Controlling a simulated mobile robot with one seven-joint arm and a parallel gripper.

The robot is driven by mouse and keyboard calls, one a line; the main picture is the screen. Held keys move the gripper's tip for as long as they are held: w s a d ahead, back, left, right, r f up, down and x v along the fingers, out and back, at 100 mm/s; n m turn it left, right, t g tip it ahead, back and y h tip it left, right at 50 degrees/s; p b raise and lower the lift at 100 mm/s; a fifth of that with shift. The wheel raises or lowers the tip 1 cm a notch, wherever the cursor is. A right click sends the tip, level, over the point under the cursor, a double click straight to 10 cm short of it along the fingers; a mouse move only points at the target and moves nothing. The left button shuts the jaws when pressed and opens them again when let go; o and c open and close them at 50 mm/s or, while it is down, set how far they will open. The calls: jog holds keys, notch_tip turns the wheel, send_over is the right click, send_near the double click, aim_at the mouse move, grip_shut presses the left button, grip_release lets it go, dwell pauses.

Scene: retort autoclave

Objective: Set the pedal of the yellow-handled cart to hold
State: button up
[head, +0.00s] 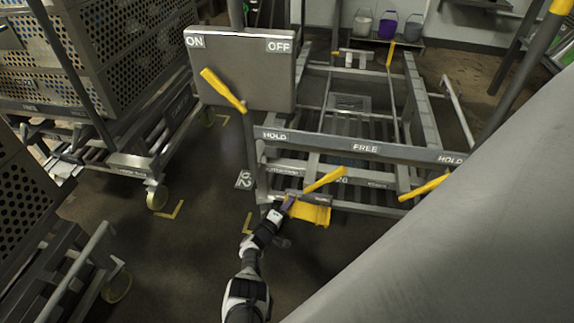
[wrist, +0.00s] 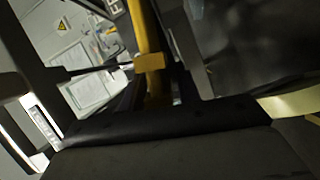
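A low grey metal cart frame (head: 365,147) stands in the middle of the head view. Its front bar carries the labels HOLD, FREE and HOLD from left to right. A yellow pedal bar (head: 325,180) slants up to the right below the left part of this bar, with a yellow plate (head: 310,214) under it. My gripper (head: 285,207) is at the left end of this pedal; I cannot tell whether it touches. Its fingers are too small and dark to read. The wrist view shows a yellow bar (wrist: 148,45) close ahead, beyond dark parts that hide much.
A grey ON/OFF box (head: 243,75) with a yellow lever (head: 222,89) stands above the cart's left side. Another yellow lever (head: 425,187) is to the right. Perforated-crate carts (head: 105,45) stand at left. A large grey surface (head: 470,250) fills the lower right. Dark floor (head: 190,240) is clear at lower left.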

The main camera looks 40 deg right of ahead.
grip_shut()
dwell(0.3)
